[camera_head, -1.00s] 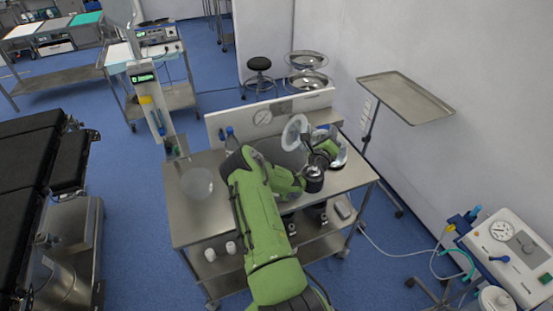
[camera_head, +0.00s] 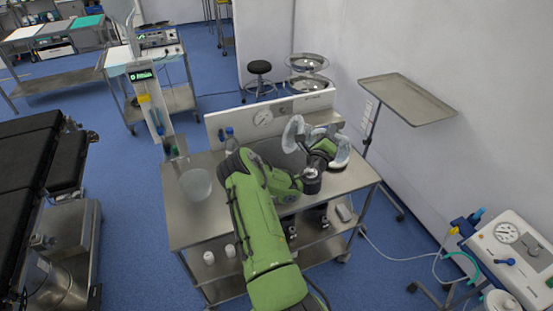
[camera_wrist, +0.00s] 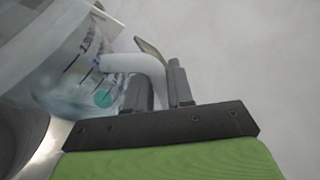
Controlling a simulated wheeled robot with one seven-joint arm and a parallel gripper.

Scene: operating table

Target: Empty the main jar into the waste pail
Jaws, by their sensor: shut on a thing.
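The main jar is a clear, graduated jar (camera_wrist: 75,55) with a pale bent handle (camera_wrist: 135,65). It also shows in the head view as a clear round shape (camera_head: 293,133), tilted above the back of the steel table. My gripper (camera_wrist: 160,88) is shut on the jar's handle; in the head view it (camera_head: 322,150) is partly hidden by my wrist. Bluish liquid seems to show inside the jar. A grey metal vessel, probably the waste pail (camera_head: 272,150), stands below and is mostly hidden by my arm. A curved steel rim (camera_wrist: 42,150) shows under the jar in the wrist view.
A translucent round container (camera_head: 196,184) stands on the left of the steel table (camera_head: 185,225). A bottle (camera_head: 231,142) and a panel with a gauge (camera_head: 263,118) are at the back. A clear, shiny item (camera_head: 342,152) is at the right. A tray stand (camera_head: 405,98) stands beyond.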

